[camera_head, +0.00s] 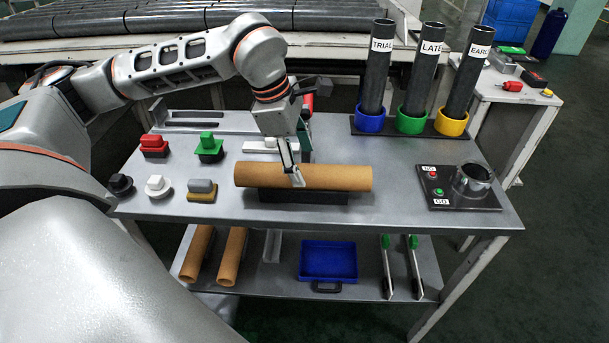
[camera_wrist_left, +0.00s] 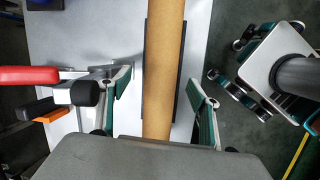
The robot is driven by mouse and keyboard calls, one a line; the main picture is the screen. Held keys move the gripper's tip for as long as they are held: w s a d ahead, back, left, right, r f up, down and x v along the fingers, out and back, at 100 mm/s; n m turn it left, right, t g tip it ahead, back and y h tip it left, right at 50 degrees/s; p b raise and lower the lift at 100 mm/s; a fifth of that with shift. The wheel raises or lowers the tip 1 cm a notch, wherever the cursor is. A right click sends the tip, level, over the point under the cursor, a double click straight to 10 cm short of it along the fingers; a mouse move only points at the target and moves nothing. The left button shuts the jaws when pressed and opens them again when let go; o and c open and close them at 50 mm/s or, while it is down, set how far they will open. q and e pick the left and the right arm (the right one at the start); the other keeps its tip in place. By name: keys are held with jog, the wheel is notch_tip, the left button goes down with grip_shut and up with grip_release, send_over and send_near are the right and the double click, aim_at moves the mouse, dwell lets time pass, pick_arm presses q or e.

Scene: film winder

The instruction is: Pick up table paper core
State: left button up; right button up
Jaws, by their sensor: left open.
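The table paper core (camera_head: 335,178) is a brown cardboard tube lying level on a low black stand (camera_head: 305,196) at the middle of the grey table. My left gripper (camera_head: 291,168) is over the core, left of its middle, with one finger showing in front of it. In the left wrist view the core (camera_wrist_left: 162,75) runs between the two spread fingers of my left gripper (camera_wrist_left: 160,98), with gaps on both sides. The gripper is open. What appears to be my right gripper (camera_wrist_left: 245,85) shows at the right of that view, apart from the core; its opening is unclear.
Behind my left gripper stands a red-handled tool (camera_wrist_left: 28,75). Several small switches, such as a red one (camera_head: 153,145), are at the left. Labelled black tubes (camera_head: 376,70) stand at the back right; a control panel (camera_head: 456,188) is at the right. More cores (camera_head: 232,255) lie on the lower shelf.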

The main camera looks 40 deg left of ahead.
pick_arm(q)
jog(key=shift+a+x, duration=0.2)
jog(key=shift+x, duration=1)
jog(key=shift+s+f, duration=0.1)
jog(key=shift+s, duration=0.1)
jog(key=c, duration=1.3)
